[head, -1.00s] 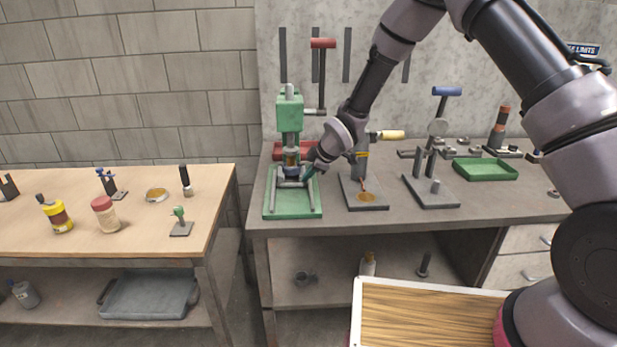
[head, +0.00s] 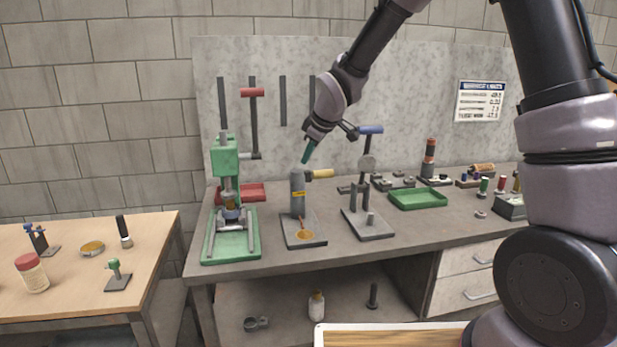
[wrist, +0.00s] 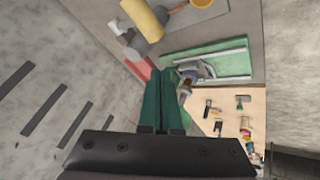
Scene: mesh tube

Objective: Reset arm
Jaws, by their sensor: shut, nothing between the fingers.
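My gripper (head: 307,152) is at the end of my arm, raised above the grey bench, just over the top of a grey post tool with a yellow handle (head: 298,190). Its green fingers are together with nothing between them; they also show in the wrist view (wrist: 164,98). A green press (head: 226,170) with a red-topped lever stands to the left, apart from my gripper. In the wrist view the green press base (wrist: 210,62) lies beyond the fingertips. The head view does not show whether my gripper touches the grey post tool.
The grey bench (head: 285,255) also bears a blue-handled tool (head: 368,185), a green tray (head: 418,198) and small parts at the right. A wooden table (head: 110,295) with a jar (head: 32,273) stands at left. Above the bench is open room before the grey panel (head: 400,90).

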